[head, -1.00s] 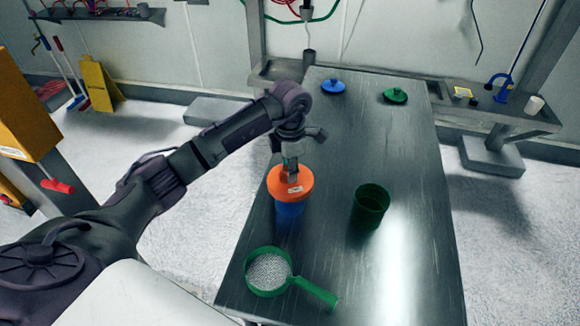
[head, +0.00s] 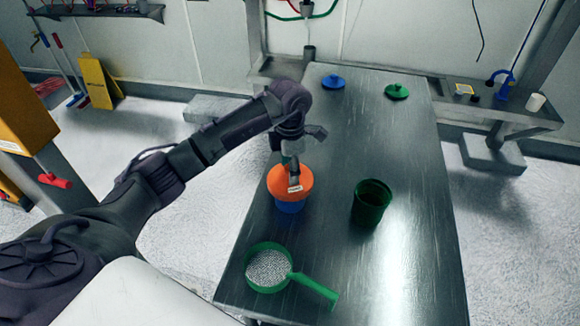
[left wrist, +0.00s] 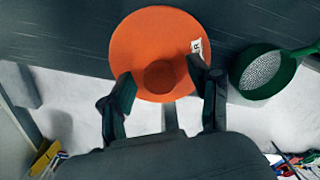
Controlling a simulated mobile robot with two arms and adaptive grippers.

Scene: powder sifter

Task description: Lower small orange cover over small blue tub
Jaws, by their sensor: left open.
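The small orange cover (head: 291,178), a round disc with a white label and a central knob, sits over the top of the small blue tub (head: 290,207) on the metal table. Only a short band of the tub's side shows under the cover. In the left wrist view the cover (left wrist: 130,45) fills the top middle and hides the tub. My left gripper (head: 292,168) is just above the cover. Its fingers (left wrist: 163,85) are spread on either side of the knob, with gaps between. My right gripper is not in view.
A green sieve (head: 267,268) lies near the table's front edge, left. An open green tub (head: 371,204) stands right of the blue tub. A blue lid (head: 333,82) and a green lid (head: 397,91) lie at the back. The table's middle is clear.

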